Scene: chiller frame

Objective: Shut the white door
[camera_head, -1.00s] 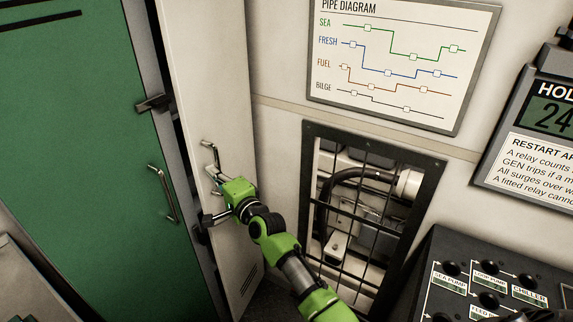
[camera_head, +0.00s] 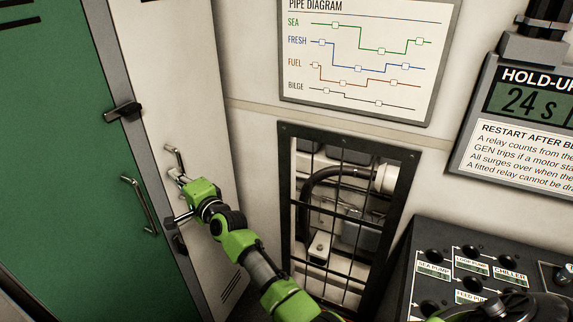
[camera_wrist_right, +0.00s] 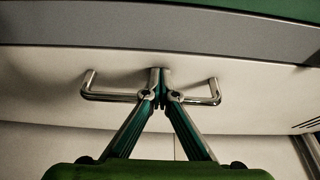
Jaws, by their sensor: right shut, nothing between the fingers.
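The white door (camera_head: 205,120) is a tall narrow panel right of the green door in the head view. Its left edge lies close along the grey frame strip, with no clear gap showing; I cannot tell if it is fully seated. Its bar handle (camera_head: 171,158) also shows in the right wrist view (camera_wrist_right: 100,97). My right gripper (camera_head: 181,178) is at the handle. In the wrist view its fingers (camera_wrist_right: 160,88) are shut together over the middle of the bar, with nothing between them. I cannot tell if they touch it. My left gripper is not in view.
The green door (camera_head: 60,160) with its own handle (camera_head: 140,205) is at left. A black latch (camera_head: 125,110) sits on the grey strip. Right of the white door are a barred wall opening (camera_head: 345,215), a pipe diagram (camera_head: 365,60) and a switch console (camera_head: 480,255).

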